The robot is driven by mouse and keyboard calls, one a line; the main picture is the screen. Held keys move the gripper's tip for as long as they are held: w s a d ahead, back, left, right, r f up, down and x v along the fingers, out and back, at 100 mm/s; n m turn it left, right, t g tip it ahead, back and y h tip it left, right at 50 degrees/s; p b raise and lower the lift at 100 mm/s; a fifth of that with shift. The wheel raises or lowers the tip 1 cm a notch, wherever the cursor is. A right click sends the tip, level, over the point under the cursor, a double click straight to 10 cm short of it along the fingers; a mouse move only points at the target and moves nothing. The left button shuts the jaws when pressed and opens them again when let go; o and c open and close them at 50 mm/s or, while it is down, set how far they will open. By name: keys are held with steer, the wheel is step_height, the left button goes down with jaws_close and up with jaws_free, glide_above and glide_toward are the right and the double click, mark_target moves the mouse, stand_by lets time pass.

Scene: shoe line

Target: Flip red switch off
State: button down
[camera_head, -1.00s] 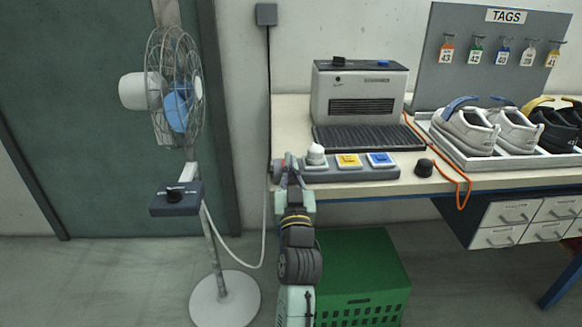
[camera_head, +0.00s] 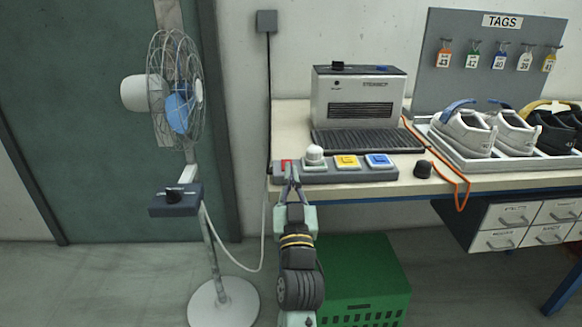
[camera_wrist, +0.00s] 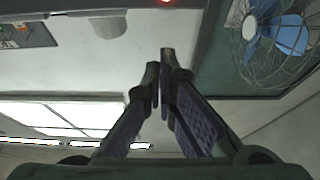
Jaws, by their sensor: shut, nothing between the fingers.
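The red switch (camera_head: 286,165) is at the left end of a grey control strip (camera_head: 330,176) on the front edge of the workbench. My gripper (camera_head: 291,172) is shut and empty, with its fingertips just in front of the switch and partly covering it. I cannot tell whether they touch it. In the wrist view the shut fingers (camera_wrist: 160,72) point toward the top, where a small red glow (camera_wrist: 167,1) shows at the frame edge. The switch's on or off position is too small to tell.
The strip also carries a white knob (camera_head: 314,155), a yellow button (camera_head: 347,162) and a blue button (camera_head: 379,160). A grey machine (camera_head: 358,97) stands behind it. A fan (camera_head: 178,95) stands at left, a green crate (camera_head: 365,285) below, and a shoe tray (camera_head: 470,160) at right.

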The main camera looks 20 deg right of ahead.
steer(key=b+v, duration=0.1)
steer(key=v, duration=0.3)
steer(key=shift+s+f, duration=0.1)
steer(key=shift+s, duration=0.15)
